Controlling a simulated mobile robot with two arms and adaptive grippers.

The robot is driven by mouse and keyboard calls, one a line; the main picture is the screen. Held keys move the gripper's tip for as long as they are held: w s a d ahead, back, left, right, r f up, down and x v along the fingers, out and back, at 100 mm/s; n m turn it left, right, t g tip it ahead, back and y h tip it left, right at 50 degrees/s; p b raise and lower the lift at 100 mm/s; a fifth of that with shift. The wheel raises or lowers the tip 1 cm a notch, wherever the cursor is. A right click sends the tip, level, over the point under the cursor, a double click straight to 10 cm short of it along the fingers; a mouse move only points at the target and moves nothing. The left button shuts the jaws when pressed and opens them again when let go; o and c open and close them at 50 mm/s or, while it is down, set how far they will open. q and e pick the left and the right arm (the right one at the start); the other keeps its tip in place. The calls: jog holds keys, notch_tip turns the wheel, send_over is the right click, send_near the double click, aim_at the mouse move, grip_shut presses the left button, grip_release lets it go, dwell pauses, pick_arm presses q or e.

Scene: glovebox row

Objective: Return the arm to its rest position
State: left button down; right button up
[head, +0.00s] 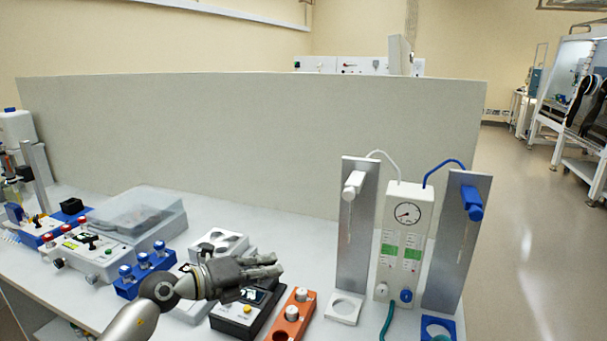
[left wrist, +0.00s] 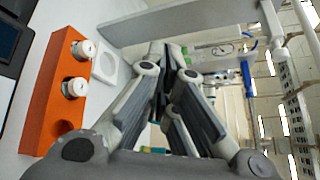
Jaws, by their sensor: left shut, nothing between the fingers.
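My left arm comes into the head view from the lower left. Its dark grey gripper (head: 277,265) is shut and empty, pointing right above the bench. It hangs over the black device with a yellow button (head: 247,314) and hides part of it. In the left wrist view the fingers (left wrist: 168,58) are close together with nothing held between them. The orange block with white-capped vials (head: 292,314) is just right of the gripper, and it also shows at left in the left wrist view (left wrist: 50,110). My right gripper is not in view.
Two metal stands, one with a white holder (head: 353,185) and one with a blue holder (head: 472,205), flank a white gauge panel (head: 403,240). A blue vial rack (head: 145,275), a clear-lidded box (head: 135,215) and a white control box (head: 85,252) stand left. A grey partition (head: 250,140) closes the back.

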pick_arm(q)
jog(key=s+d+r+n+t+h, duration=0.1)
jog(key=s+r+n+t+h, duration=0.1)
jog(key=s+r+n+t, duration=0.15)
jog(key=s+a+r+n+t+y, duration=0.1)
jog(key=s+a+n+t+y, duration=0.1)
jog(key=a+n+t+y, duration=0.85)
jog(key=s+a+f+n+g+y, duration=0.3)
jog(key=s+f+n+g, duration=0.1)
jog(key=f+n, duration=0.35)
jog(key=s+a+f+n+g+y, duration=0.3)
jog(key=s+f+n+g+y, duration=0.1)
jog(key=f+n, duration=0.35)
jog(key=s+d+f+n+g+h, duration=0.2)
jog(key=s+f+g, duration=0.45)
jog(key=s, duration=0.65)
jog(key=s+d+f+n+g+h, duration=0.1)
jog(key=s+d+f+g, duration=0.1)
jog(key=s+f+g, duration=0.8)
jog(key=s+f+t, duration=0.1)
jog(key=s+f, duration=0.1)
jog(key=f, duration=1)
jog(key=s+f+t, duration=0.2)
jog(key=f, duration=1)
jog(key=s+a+f+g, duration=0.1)
jog(key=s+a+f, duration=0.2)
jog(key=s+f, duration=1.2)
jog(key=shift+s+a+f, duration=0.15)
jog(key=shift+s+f, duration=0.25)
jog(key=shift+s, duration=0.55)
